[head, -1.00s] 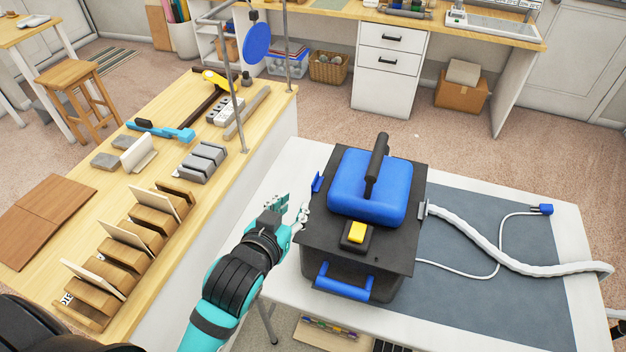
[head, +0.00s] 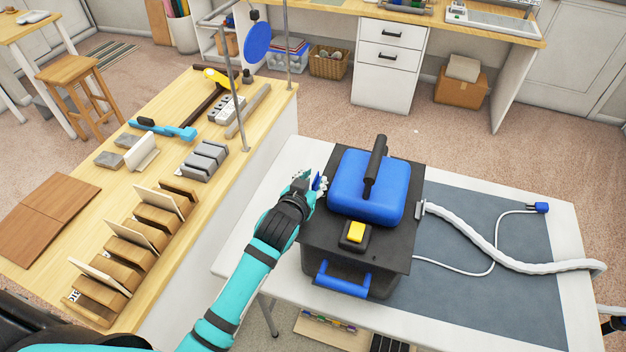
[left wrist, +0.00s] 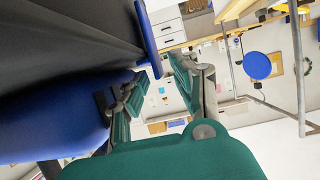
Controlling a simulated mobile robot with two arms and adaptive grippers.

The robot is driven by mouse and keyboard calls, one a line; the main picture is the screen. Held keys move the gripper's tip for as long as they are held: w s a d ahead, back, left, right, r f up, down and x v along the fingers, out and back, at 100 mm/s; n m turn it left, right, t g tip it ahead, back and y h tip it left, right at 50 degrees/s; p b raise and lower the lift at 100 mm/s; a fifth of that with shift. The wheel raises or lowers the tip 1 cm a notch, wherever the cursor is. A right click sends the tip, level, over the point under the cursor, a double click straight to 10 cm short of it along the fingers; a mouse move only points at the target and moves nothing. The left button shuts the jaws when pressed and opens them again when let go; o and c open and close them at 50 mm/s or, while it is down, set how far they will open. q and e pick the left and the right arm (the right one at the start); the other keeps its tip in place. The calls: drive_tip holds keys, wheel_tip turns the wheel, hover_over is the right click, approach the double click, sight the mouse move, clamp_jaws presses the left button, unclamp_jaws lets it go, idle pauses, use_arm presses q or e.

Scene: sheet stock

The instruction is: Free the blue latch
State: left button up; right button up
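The blue latch (head: 318,184) stands on the left edge of the dark box (head: 390,262). In the left wrist view the latch (left wrist: 147,42) is a flat blue piece beside the dark box side. My left gripper (head: 314,182) is at the latch, partly covering it in the head view. In the left wrist view my left gripper (left wrist: 158,78) is open, its green-padded fingers apart and the latch's lower end near the gap between the tips. I cannot tell whether they touch it. My right gripper does not clearly show.
The box carries a blue block with a black handle (head: 376,165) and a yellow button (head: 356,232). A white hose (head: 480,242) leaves its right side. A wooden bench (head: 190,225) with racks and tools stands to the left. The grey mat (head: 500,300) has free room.

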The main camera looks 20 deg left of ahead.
use_arm(q)
clamp_jaws()
